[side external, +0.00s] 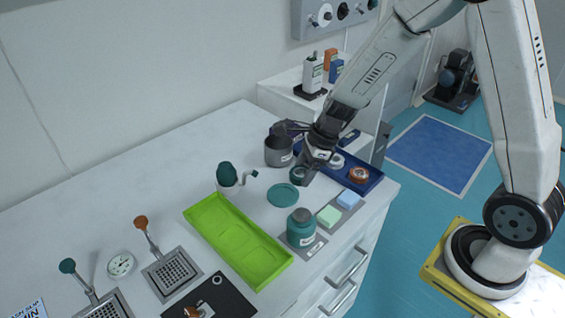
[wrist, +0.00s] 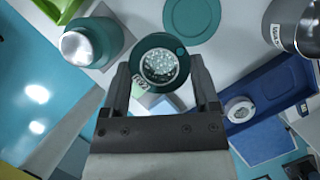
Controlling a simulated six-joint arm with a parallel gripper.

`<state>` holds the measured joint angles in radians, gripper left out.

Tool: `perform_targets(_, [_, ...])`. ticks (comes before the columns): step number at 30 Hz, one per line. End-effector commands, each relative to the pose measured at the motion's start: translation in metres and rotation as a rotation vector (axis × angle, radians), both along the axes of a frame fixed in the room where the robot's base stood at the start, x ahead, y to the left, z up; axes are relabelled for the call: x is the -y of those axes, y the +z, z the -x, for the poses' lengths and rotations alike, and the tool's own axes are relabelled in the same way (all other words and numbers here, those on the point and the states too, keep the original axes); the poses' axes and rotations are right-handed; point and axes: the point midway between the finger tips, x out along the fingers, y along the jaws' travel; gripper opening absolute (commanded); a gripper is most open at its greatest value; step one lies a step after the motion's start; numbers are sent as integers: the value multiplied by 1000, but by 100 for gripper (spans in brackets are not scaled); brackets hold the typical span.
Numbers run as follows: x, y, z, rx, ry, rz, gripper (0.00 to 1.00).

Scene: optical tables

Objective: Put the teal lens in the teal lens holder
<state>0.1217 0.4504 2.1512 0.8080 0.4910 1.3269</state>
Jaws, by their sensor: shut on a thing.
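My gripper (side external: 305,174) is above the white table near the blue tray, shut on the teal lens (side external: 298,174). In the wrist view the lens (wrist: 160,66), a dark teal ring around speckled clear glass with a small white label, sits between the two fingers (wrist: 160,74). In the side view the gripper partly covers it. A small teal round piece on a tilted post (side external: 68,266), over a perforated metal base (side external: 103,304), stands at the lower left and looks like the teal lens holder. The frame edge cuts off its base. It is far from my gripper.
A similar orange-topped holder (side external: 141,222) stands beside a gauge (side external: 121,264). Between lie a green tray (side external: 266,262), teal disc (side external: 283,195), teal bottle (side external: 301,230) and dark-teal-topped white cup (side external: 227,178). A grey mug (side external: 278,152) and blue tray (side external: 370,187) with other lenses are near my gripper.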

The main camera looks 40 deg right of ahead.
Motion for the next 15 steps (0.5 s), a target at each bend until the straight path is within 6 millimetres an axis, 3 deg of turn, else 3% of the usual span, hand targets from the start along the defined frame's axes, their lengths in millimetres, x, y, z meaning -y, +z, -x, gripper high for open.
perform_targets(15, [-1,-47,-44,-1,1,1,8])
